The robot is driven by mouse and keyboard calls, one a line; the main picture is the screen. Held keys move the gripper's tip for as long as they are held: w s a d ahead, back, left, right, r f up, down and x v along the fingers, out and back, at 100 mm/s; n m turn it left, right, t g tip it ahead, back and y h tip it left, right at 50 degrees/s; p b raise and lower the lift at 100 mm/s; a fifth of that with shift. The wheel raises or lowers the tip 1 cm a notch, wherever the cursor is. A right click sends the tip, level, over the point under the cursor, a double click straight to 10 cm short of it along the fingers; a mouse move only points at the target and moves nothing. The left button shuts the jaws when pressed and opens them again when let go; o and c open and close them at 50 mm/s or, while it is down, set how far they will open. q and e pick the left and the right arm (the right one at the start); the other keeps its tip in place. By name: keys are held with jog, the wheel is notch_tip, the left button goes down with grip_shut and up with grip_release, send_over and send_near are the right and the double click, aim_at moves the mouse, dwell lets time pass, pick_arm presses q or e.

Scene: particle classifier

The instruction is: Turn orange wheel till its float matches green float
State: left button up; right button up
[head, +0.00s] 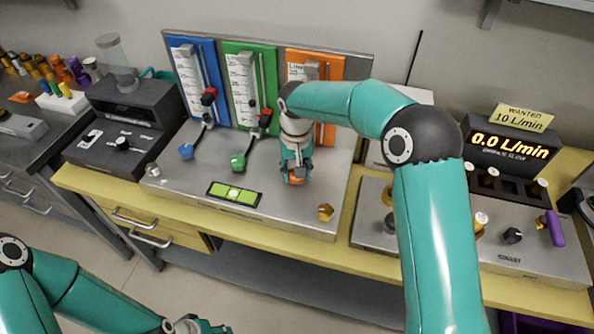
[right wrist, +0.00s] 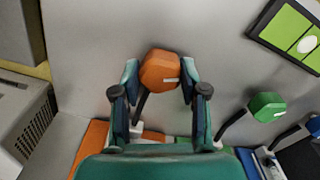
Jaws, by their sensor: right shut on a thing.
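The orange wheel (head: 296,180) is a faceted orange knob on a stem, on the sloped metal panel below the orange gauge (head: 330,68). In the right wrist view the orange wheel (right wrist: 160,70) sits between the two fingers, its white mark facing right. My right gripper (head: 297,170) points down, shut on the wheel. My right arm hides much of the orange gauge, and I cannot make out its float. My left gripper (head: 197,327) is at the bottom edge, partly cut off.
A blue gauge (head: 207,58) with a blue wheel (head: 186,151) and a green wheel (head: 238,162) stand left of the orange wheel. A green level (head: 234,193) lies in front. A display (head: 510,145) reads 0.0 L/min; a yellow note (head: 522,117) says WANTED 10 L/min.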

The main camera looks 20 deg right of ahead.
jog(key=shift+n, duration=2.3)
jog(key=o, duration=1.1)
jog(key=shift+o, duration=0.2)
jog(key=shift+r, duration=0.1)
notch_tip(320, 180, up, 12)
